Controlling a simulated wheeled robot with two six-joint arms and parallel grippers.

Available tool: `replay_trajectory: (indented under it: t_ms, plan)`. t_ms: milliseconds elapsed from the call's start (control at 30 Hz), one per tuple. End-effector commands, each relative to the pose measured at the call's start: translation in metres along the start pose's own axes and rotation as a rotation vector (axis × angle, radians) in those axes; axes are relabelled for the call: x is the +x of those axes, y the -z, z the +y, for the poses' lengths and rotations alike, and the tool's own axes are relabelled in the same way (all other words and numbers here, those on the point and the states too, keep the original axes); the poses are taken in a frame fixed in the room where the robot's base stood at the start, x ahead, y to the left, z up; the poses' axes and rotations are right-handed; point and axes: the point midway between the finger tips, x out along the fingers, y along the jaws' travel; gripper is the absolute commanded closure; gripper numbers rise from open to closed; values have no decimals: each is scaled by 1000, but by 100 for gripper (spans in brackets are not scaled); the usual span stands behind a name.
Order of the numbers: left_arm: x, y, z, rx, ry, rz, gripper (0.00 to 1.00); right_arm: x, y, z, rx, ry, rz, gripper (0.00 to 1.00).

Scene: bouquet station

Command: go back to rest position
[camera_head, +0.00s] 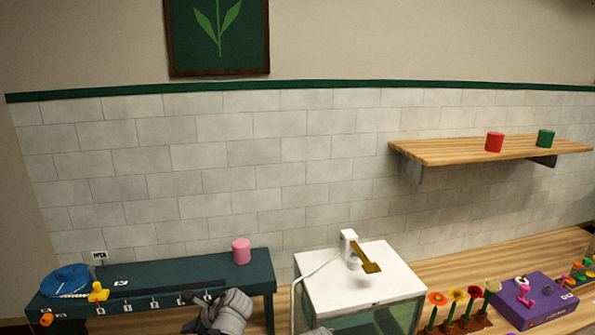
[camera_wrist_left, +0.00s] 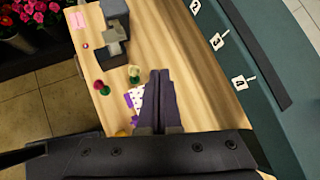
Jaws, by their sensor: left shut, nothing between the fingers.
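My left gripper (camera_head: 198,322) is low in the head view, in front of the dark green bench (camera_head: 262,284). In the left wrist view its dark fingers (camera_wrist_left: 160,76) are together, with nothing between them. They show above the wooden counter (camera_wrist_left: 165,35), beside the numbered edge of the green bench (camera_wrist_left: 222,60). A small patterned purple-and-white item (camera_wrist_left: 137,98) is partly hidden beside the fingers. My right gripper is not seen in either view.
On the bench are a pink cylinder (camera_head: 241,251), a blue round item (camera_head: 66,280) and a yellow piece (camera_head: 98,292). A white-topped tank (camera_head: 350,290) stands right of it. Flowers (camera_head: 457,296) and a purple box (camera_head: 540,300) are farther right. A wall shelf (camera_head: 470,150) holds two cylinders.

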Motion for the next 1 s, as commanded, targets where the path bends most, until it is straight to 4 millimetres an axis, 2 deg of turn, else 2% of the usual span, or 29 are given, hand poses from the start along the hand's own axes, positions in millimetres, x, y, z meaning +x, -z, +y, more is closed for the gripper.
replay_trajectory:
  t_ms: [33,167,200,300,400,500,600,700,1000]
  plan:
    - [6,33,17,-87,-13,49,100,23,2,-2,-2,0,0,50]
    - [2,112,57,-384,-102,196,100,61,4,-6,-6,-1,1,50]
    - [-1,136,70,-480,-144,239,100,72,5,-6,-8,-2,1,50]
    - [-11,192,104,-699,-267,324,100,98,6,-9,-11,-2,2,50]
    - [-24,236,134,-881,-403,374,100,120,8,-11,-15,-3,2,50]
    - [-36,269,159,-1015,-524,393,100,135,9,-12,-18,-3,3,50]
    - [-45,289,177,-1104,-614,394,100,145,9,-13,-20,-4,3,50]
    - [-52,299,186,-1155,-668,390,100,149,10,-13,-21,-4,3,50]
    - [-56,301,188,-1179,-693,385,100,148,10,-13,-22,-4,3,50]
